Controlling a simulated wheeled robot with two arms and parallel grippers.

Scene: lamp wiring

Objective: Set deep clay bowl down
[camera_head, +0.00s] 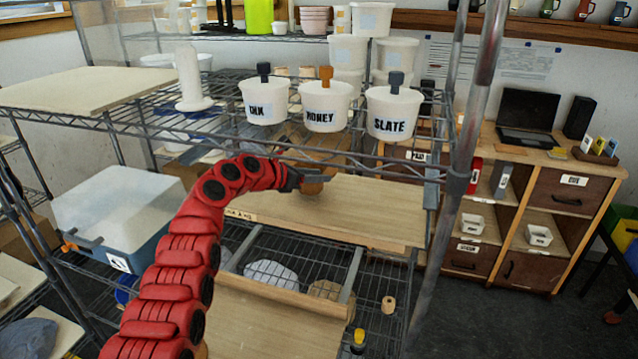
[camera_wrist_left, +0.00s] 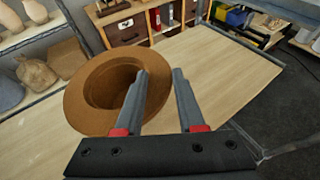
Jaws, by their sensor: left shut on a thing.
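The deep clay bowl (camera_wrist_left: 82,100) is brown with a wide rim, its opening facing the camera in the left wrist view. My left gripper (camera_wrist_left: 163,73) is shut on its right-hand wall, with one finger over the opening and the other outside. In the head view the bowl (camera_head: 318,186) shows small and partly hidden at the tip of my left gripper (camera_head: 294,180). It is over the back part of a pale wooden board (camera_head: 370,208) on the wire rack; I cannot tell whether it touches the board. My right gripper is not in view.
White tubs marked INK (camera_head: 262,103), HONEY (camera_head: 322,110) and SLATE (camera_head: 393,113) stand on the shelf above, close over the gripper. A metal rack post (camera_head: 470,140) rises to the right. The board is bare right of the bowl. A blue-and-white bin (camera_head: 115,210) stands left.

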